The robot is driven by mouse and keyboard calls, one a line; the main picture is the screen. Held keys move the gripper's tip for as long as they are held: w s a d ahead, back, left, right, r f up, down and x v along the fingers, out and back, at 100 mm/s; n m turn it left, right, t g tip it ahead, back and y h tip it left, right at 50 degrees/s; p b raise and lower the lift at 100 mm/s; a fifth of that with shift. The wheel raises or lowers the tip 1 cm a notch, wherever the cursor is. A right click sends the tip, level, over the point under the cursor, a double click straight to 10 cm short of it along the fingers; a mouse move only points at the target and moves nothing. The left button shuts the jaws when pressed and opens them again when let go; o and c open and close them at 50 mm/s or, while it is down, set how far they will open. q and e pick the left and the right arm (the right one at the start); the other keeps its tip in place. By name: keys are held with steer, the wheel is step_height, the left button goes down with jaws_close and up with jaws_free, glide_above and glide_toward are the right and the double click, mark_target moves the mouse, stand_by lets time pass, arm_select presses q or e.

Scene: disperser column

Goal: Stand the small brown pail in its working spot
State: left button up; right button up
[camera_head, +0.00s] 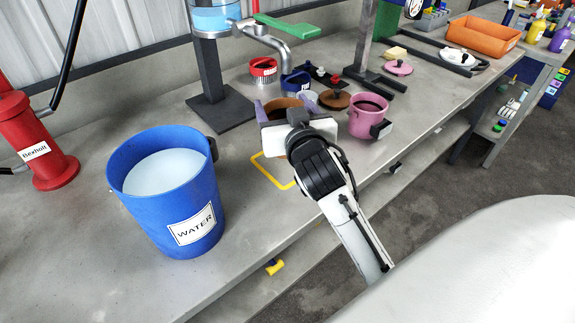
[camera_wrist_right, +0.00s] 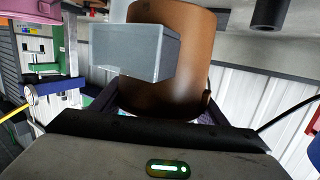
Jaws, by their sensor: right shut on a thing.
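The small brown pail (camera_head: 284,108) is between the fingers of my right gripper (camera_head: 286,104), which is shut on it. The right wrist view shows the brown pail wall (camera_wrist_right: 185,55) close up, with a grey block-shaped handle (camera_wrist_right: 135,52) on its side. A yellow outline (camera_head: 262,170) is marked on the bench, just in front and left of the gripper, and partly hidden by it. The gripper body hides the pail's lower part, so I cannot tell whether its base touches the bench. My left gripper is not in view.
A blue water bucket (camera_head: 190,215) stands left of the outline. A pink pot (camera_head: 367,118) stands close to the right of my gripper. The bench (camera_head: 110,260) is bare at front left.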

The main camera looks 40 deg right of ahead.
steer(key=shift+m+g+h, duration=0.3)
steer(key=shift+m+h, duration=0.1)
steer(key=shift+h, duration=0.1)
steer(key=w+f, duration=0.1)
steer(key=f, duration=0.1)
steer(key=w+d+f+b, duration=0.1)
steer(key=f, duration=0.2)
steer(key=w+d+f+b, duration=0.1)
steer(key=f, duration=0.2)
steer(key=shift+d+f, duration=0.1)
steer(key=shift+d, duration=0.05)
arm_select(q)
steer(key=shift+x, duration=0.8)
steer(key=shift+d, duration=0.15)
arm_select(e)
steer(key=o, duration=0.7)
steer(key=shift+f, duration=0.1)
steer(key=o, duration=0.5)
steer(key=shift+c, duration=0.2)
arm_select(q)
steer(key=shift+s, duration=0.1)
